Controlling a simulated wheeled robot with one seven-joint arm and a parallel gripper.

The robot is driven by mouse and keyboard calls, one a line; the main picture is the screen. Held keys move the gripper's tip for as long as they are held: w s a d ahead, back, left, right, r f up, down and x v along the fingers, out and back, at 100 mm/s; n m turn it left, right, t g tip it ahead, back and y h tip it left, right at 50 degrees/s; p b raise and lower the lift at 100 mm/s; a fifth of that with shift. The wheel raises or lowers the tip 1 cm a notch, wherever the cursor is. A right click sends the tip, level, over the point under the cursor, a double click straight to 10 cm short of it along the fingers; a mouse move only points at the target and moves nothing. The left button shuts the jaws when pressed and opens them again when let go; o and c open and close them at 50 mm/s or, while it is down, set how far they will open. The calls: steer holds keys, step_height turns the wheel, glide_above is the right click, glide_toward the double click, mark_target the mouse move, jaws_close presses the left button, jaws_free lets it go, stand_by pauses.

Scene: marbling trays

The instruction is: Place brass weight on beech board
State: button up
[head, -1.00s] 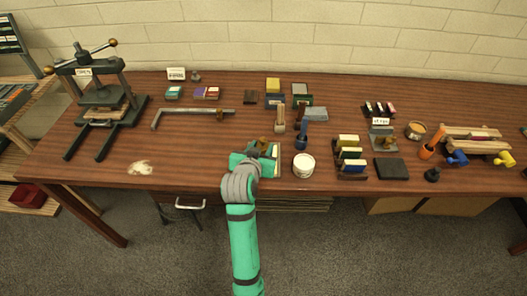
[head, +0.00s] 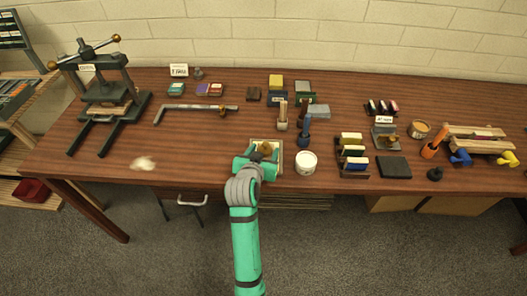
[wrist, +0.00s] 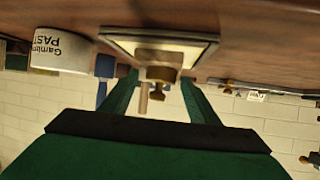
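A brass weight (head: 264,148) with a small knob stands on a pale, framed flat board (head: 256,144) near the table's front edge. This looks like the beech board, though I cannot be sure. In the wrist view the brass weight (wrist: 162,74) appears upside down against the board (wrist: 122,42), with its knob toward my palm. My gripper (head: 262,158) is at the front side of the weight. In the wrist view my gripper's two fingers (wrist: 160,77) are apart, one on each side of the weight, with visible gaps. My gripper hides the board's front part in the head view.
A white paste jar (head: 306,162) stands close to the right of the board. Behind are a blue-handled tool (head: 304,132) and a wooden-handled brush (head: 282,115). A rack of coloured blocks (head: 352,155) is further right. The table left of the board is mostly clear.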

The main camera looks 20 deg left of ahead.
steer(key=shift+r, duration=0.2)
steer(key=v, duration=1.2)
steer(key=s+d+f+n, duration=0.1)
steer(key=s+d+f, duration=0.9)
steer(key=s+f, duration=0.25)
steer(key=s+d+r+m+t, duration=0.1)
steer(key=s+d, duration=0.3)
steer(key=s, duration=0.6)
steer(key=s+d+r+m+t+h, duration=0.1)
steer(key=s+d, duration=0.3)
steer(key=s, duration=0.6)
steer(key=shift+s+t, duration=0.3)
steer(key=shift+s, duration=0.05)
